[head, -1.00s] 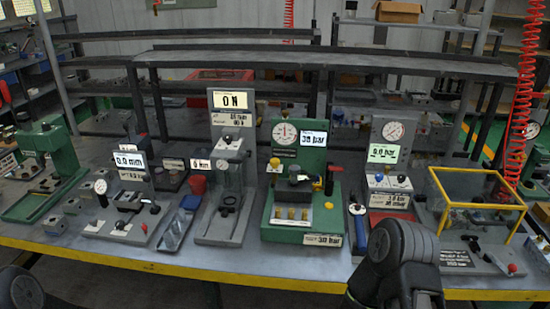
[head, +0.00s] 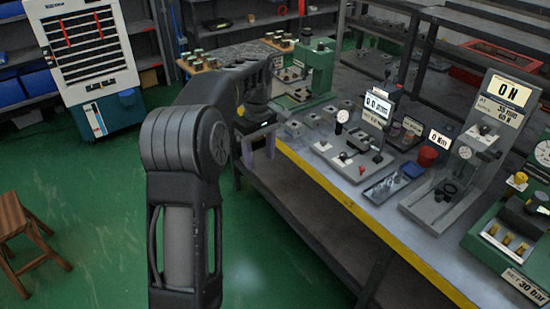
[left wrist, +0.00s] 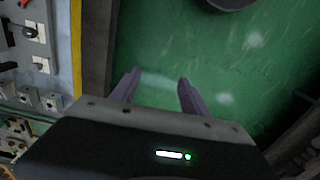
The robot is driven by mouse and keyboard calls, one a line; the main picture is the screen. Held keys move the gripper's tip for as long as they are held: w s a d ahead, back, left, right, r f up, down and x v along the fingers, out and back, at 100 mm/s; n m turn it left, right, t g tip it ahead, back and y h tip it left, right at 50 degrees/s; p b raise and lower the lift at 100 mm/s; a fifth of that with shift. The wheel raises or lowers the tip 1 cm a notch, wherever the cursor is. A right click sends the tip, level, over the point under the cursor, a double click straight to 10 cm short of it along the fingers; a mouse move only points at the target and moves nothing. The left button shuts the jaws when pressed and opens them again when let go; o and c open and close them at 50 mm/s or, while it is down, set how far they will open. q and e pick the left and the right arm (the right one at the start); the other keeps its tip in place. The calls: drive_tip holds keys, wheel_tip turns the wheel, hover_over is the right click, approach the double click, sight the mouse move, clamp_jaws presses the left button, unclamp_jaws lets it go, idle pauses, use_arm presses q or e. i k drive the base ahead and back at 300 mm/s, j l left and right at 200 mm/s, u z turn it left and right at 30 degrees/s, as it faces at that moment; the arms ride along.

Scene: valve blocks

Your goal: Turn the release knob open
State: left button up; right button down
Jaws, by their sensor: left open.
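I cannot tell for sure which part is the release knob. A green test station (head: 478,240) marked 30 bar stands at the right edge of the head view, partly cut off, with a small yellow knob (head: 520,178) on it and several brass fittings in front. My left gripper (head: 258,147) is open and empty beside the bench's yellow front edge, well left of that station. In the left wrist view its two purple fingers (left wrist: 159,85) stand apart over green floor, with nothing between them. My right gripper is not in view.
The bench (head: 330,180) holds a green press (head: 317,70), a gauge fixture (head: 345,150) reading 0.0 mm, a red cup (head: 427,156) and a tall grey stand (head: 455,185) reading ON. A wooden stool (head: 22,235) stands at left. The green floor in front is free.

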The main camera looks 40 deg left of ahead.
sight(520, 178)
drive_tip(key=k, duration=0.65)
drive_tip(key=z, duration=2.35)
drive_tip(key=i+j, duration=0.1)
drive_tip(key=j, duration=1.45)
drive_tip(key=i+j, duration=0.15)
drive_tip(key=j, duration=1.4)
drive_tip(key=i, duration=0.05)
